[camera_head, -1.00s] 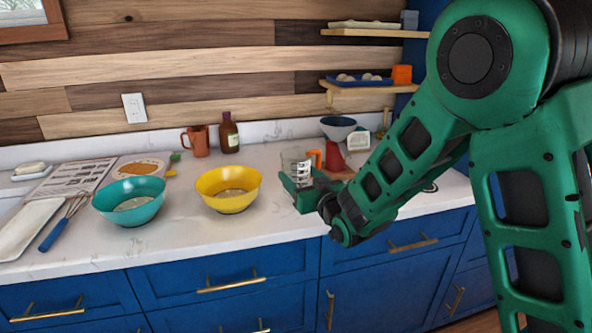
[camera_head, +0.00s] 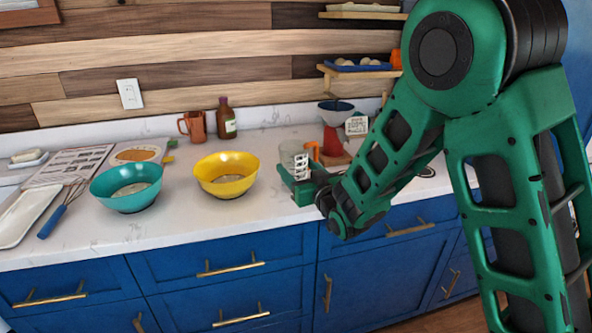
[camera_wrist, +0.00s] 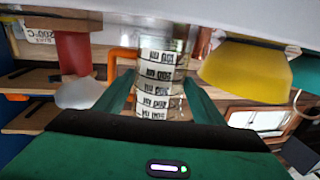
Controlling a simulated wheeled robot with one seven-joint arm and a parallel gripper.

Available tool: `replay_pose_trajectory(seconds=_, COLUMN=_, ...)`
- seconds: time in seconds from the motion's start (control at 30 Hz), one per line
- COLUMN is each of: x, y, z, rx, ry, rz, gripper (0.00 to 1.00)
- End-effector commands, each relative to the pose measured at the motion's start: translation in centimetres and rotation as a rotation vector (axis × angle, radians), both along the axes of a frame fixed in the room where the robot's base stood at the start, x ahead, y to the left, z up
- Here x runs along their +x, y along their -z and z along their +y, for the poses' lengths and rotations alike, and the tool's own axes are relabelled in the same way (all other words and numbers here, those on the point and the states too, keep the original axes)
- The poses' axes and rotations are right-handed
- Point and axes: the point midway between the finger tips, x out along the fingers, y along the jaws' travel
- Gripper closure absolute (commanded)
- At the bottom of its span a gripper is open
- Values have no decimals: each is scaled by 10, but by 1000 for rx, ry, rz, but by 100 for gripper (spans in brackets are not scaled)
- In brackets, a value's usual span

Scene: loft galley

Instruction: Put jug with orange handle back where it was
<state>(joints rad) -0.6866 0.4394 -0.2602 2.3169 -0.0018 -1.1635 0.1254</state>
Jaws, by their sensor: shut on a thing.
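The clear jug (camera_head: 291,152) with black printed scale marks and an orange handle (camera_head: 313,150) is over the right part of the white counter, right of the yellow bowl. My gripper (camera_head: 296,180) is shut on it. In the wrist view the jug (camera_wrist: 162,75) stands between the two green fingers (camera_wrist: 160,95), its handle (camera_wrist: 120,58) to the left. The wrist picture is turned, with the counter along its top. I cannot tell whether the jug's base touches the counter.
A yellow bowl (camera_head: 227,180) and a teal bowl (camera_head: 127,190) stand to the left. An orange mug (camera_head: 193,127) and brown bottle (camera_head: 227,119) stand at the wall.

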Motion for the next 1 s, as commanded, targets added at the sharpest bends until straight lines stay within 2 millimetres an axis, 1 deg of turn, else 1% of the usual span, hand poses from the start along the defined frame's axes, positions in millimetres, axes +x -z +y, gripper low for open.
replay_pose_trajectory(seconds=0.67, x=0, y=12, z=0, rx=-1, ry=0, rz=0, gripper=67)
replay_pose_trajectory(seconds=0.7, x=0, y=11, z=0, rx=-1, ry=-1, rz=0, gripper=27)
replay_pose_trajectory(seconds=0.73, x=0, y=11, z=1, rx=-1, ry=-1, rz=0, gripper=20)
replay_pose_trajectory(seconds=0.77, x=0, y=11, z=1, rx=-1, ry=-1, rz=0, gripper=15)
replay_pose_trajectory(seconds=1.0, x=0, y=12, z=1, rx=-1, ry=-1, rz=0, gripper=15)
